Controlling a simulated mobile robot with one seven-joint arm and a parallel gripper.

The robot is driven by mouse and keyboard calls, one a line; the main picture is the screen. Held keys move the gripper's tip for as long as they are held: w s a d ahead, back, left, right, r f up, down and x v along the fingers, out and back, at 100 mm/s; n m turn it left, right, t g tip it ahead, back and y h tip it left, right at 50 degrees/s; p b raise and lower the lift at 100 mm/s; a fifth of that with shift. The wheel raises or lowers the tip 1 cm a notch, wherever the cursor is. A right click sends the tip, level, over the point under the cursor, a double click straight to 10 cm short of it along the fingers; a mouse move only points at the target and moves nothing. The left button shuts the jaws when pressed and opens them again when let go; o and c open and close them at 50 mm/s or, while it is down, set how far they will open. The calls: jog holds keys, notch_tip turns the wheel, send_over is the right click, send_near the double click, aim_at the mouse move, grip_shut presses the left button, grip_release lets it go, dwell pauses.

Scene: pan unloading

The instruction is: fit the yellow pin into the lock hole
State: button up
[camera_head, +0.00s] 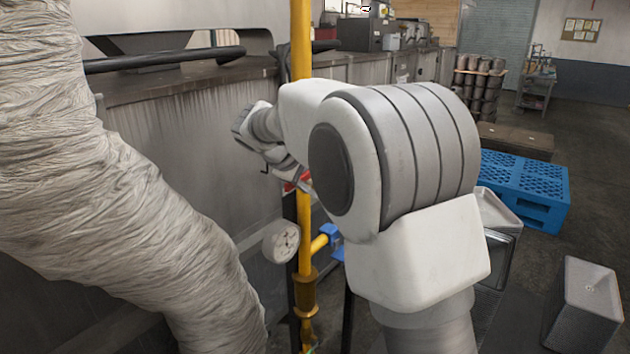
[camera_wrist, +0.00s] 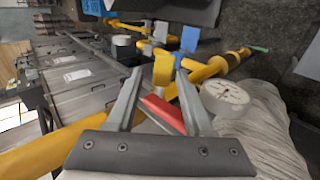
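My gripper (camera_wrist: 160,80) shows in the wrist view with its two grey fingers apart and a visible gap between them. A short yellow piece (camera_wrist: 163,69) shows in the gap at the fingertips; it may be the yellow pin, and I cannot tell whether it touches a finger. A red bar (camera_wrist: 164,113) lies slanted between the fingers, with its depth unclear. It also shows as a small red patch (camera_head: 297,181) beside the yellow pipe in the head view. There my arm hides most of the gripper area. I cannot make out the lock hole.
A vertical yellow pipe (camera_head: 301,50) stands close to my arm, with a round gauge (camera_head: 281,241) and a blue fitting (camera_head: 331,239). A wrapped grey duct (camera_head: 110,200) fills the left. A grey tank wall (camera_head: 190,130) stands behind. A blue pallet (camera_head: 525,185) lies on the right.

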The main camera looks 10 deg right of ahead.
jog(key=shift+o, duration=0.5)
jog(key=b+v, duration=0.1)
jog(key=v, duration=1.6)
jog(key=shift+r, duration=0.15)
jog(key=shift+s, duration=0.15)
jog(key=s+d+f+m+g+y, duration=0.1)
jog(key=s+d+f+m+y, duration=0.2)
jog(key=s, duration=0.4)
jog(key=s+d+f+m+b, duration=0.1)
jog(key=s+d+f, duration=0.2)
jog(key=s+d, duration=0.25)
jog(key=s+d+f+m+g+y, duration=0.1)
jog(key=s+d+f+y, duration=0.2)
jog(key=s, duration=0.4)
jog(key=s+d+f+m+t, duration=0.1)
jog(key=s+f+m, duration=0.3)
jog(key=s+f, duration=0.4)
jog(key=shift+s+b, duration=0.3)
jog(key=shift+b, duration=0.05)
jog(key=shift+f, duration=0.15)
